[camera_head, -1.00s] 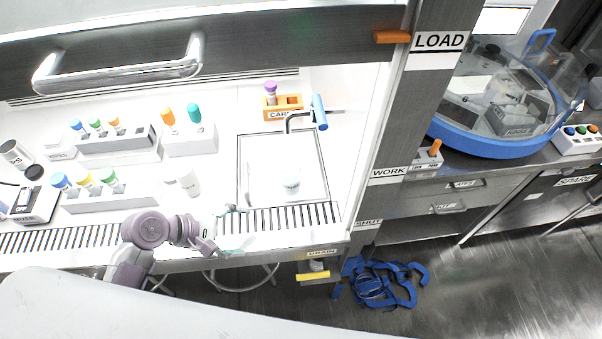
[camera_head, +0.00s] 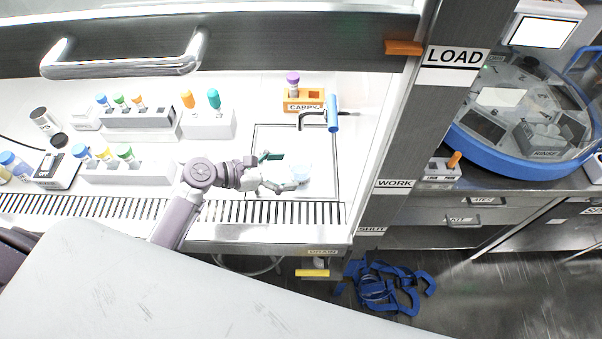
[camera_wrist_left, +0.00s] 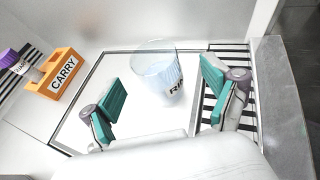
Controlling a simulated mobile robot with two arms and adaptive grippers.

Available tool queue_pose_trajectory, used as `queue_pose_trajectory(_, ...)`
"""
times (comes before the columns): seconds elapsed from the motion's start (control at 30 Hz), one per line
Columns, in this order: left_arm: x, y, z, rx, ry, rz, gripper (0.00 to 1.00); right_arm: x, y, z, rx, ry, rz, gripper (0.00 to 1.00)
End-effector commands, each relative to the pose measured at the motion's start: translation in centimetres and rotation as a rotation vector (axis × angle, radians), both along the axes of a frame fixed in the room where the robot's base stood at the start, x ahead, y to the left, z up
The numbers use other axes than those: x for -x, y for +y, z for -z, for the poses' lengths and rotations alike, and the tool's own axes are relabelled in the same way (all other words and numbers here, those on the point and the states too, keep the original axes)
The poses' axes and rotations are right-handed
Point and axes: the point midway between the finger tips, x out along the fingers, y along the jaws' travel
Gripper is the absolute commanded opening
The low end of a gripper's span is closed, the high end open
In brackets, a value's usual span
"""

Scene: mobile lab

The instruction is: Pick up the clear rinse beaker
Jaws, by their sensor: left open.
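The clear rinse beaker (camera_head: 301,174) stands upright on the outlined square panel of the bench in the head view. In the left wrist view the see-through beaker (camera_wrist_left: 155,62) shows just beyond the fingertips, with a dark label partly visible near its base. My left gripper (camera_head: 281,172) is open, with its teal-padded fingers spread on the near side of the beaker. In the left wrist view the gripper (camera_wrist_left: 163,88) has one finger to each side, and the beaker lies ahead of the gap, not clearly between the pads. My right gripper is not in view.
An orange CARRY rack (camera_head: 304,98) with a purple-capped tube stands behind the beaker. A blue-handled tap (camera_head: 332,113) is at back right. Tube racks (camera_head: 130,171) stand to the left. A slotted grille (camera_head: 300,212) runs along the front edge. A dark post (camera_head: 420,130) bounds the right side.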

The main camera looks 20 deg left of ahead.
Motion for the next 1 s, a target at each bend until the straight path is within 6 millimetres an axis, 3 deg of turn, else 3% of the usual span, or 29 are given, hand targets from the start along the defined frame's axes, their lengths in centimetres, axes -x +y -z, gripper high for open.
queue_pose_trajectory(0.33,-3.0,-2.9,1.9,0.001,-0.001,0.0,0.87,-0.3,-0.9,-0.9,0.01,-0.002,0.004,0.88)
queue_pose_trajectory(0.67,-3.3,-3.3,2.2,-0.002,-0.001,0.001,0.85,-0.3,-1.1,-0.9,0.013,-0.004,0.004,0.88)
queue_pose_trajectory(1.0,-3.3,-3.3,2.2,-0.002,-0.001,0.001,0.29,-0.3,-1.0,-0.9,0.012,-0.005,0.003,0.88)
